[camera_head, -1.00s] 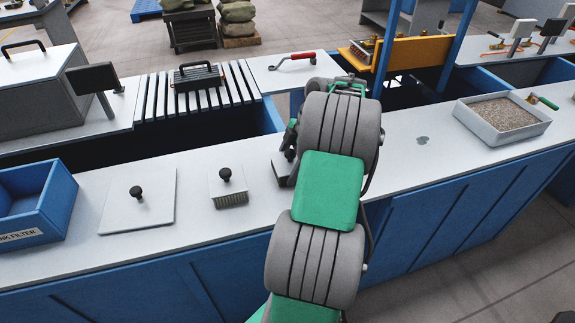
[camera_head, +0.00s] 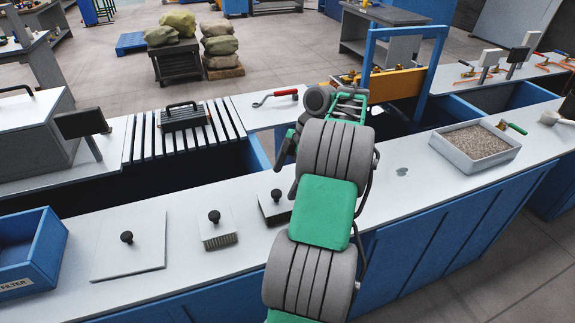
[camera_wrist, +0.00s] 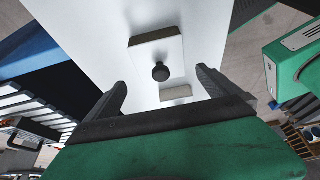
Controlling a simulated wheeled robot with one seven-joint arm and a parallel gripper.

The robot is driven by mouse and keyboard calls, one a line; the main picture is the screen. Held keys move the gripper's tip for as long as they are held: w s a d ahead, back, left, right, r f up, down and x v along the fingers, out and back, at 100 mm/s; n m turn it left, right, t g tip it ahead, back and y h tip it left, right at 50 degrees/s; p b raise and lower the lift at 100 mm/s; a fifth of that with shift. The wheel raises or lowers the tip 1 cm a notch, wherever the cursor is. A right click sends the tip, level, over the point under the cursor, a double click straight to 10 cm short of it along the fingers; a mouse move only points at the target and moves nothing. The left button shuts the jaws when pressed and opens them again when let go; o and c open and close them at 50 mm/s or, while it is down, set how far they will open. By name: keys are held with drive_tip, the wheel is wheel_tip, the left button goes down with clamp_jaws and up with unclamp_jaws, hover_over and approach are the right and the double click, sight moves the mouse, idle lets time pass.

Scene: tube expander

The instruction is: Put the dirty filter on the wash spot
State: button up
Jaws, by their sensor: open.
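Two small square blocks with black knobs and bristly or finned sides stand on the white counter, a middle one (camera_head: 217,232) and a right one (camera_head: 273,208). I cannot tell which is the dirty filter. My gripper (camera_head: 287,170) is open and empty, above and behind the right block in the head view. In the wrist view, a knobbed block (camera_wrist: 150,52) lies beyond the open fingers (camera_wrist: 163,90), apart from them. A second pale block (camera_wrist: 176,92) shows between the fingers. A flat square plate with a knob (camera_head: 140,240) lies left of the blocks. No wash spot is clearly marked.
A blue labelled bin (camera_head: 30,262) stands at the left. Behind the counter are a slatted rack (camera_head: 145,135) with a black-handled object (camera_head: 184,116) and a red-handled tool (camera_head: 280,97). A gravel tray (camera_head: 440,150) and a grey mark (camera_head: 402,171) are right of my arm.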

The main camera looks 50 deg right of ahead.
drive_tip(key=w+a+r+m, duration=0.2)
drive_tip(key=w+a, duration=0.1)
drive_tip(key=a, duration=0.5)
drive_tip(key=w+a+r+m+h, duration=0.1)
drive_tip(key=w+a+r+m, duration=0.15)
drive_tip(key=a, duration=0.55)
drive_tip(key=w+a+r+m, duration=0.1)
drive_tip(key=w+a+r, duration=0.15)
drive_tip(key=a, duration=0.45)
drive_tip(key=s+a+f+m+t+h, duration=0.1)
drive_tip(key=s+a+f+m, duration=0.3)
drive_tip(key=s+a, duration=0.7)
drive_tip(key=shift+s+a+m+h, duration=0.4)
drive_tip(key=shift+a+m+h, duration=0.5)
drive_tip(key=shift+a+m, duration=0.35)
